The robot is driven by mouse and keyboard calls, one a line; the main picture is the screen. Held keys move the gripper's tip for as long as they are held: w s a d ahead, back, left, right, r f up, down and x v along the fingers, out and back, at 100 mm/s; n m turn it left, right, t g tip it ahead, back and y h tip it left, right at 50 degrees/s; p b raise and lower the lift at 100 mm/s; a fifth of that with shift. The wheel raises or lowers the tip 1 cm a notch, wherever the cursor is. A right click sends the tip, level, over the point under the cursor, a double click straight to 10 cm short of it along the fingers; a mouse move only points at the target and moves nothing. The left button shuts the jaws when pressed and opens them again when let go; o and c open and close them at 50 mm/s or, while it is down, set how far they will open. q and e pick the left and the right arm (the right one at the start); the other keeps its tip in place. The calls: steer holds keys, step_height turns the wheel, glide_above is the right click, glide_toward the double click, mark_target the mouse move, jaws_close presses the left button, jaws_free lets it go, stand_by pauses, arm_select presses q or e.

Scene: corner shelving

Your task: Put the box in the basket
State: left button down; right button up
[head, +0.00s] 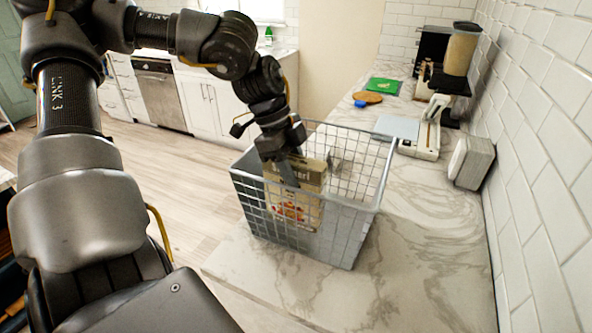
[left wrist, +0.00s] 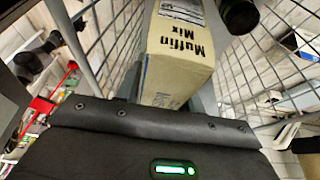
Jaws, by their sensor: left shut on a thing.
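The box (head: 296,206) is a tan muffin mix carton, seen through the wire side of the basket in the head view. The wire basket (head: 345,245) stands on the marble counter near its front corner. My left gripper (head: 290,172) reaches down into the basket from above and is shut on the box's upper part. In the left wrist view the box (left wrist: 178,62) sits between the fingers, its "Muffin Mix" lettering showing, with basket wires (left wrist: 245,75) on both sides. I cannot tell whether the box touches the basket floor. My right gripper is not in view.
Behind the basket on the counter (head: 430,240) are a white slicer-like appliance (head: 420,135), a grey-white block (head: 471,162) by the tiled wall, a green board (head: 383,86) and a blender (head: 461,50). The counter right of the basket is clear.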

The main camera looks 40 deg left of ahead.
arm_select(q)
steer(key=c, duration=0.9)
jaws_free()
steer(key=shift+r+p, duration=0.55)
steer(key=shift+r, duration=0.1)
steer(key=v, duration=1.2)
steer(key=shift+b, duration=0.4)
steer(key=shift+d, duration=0.1)
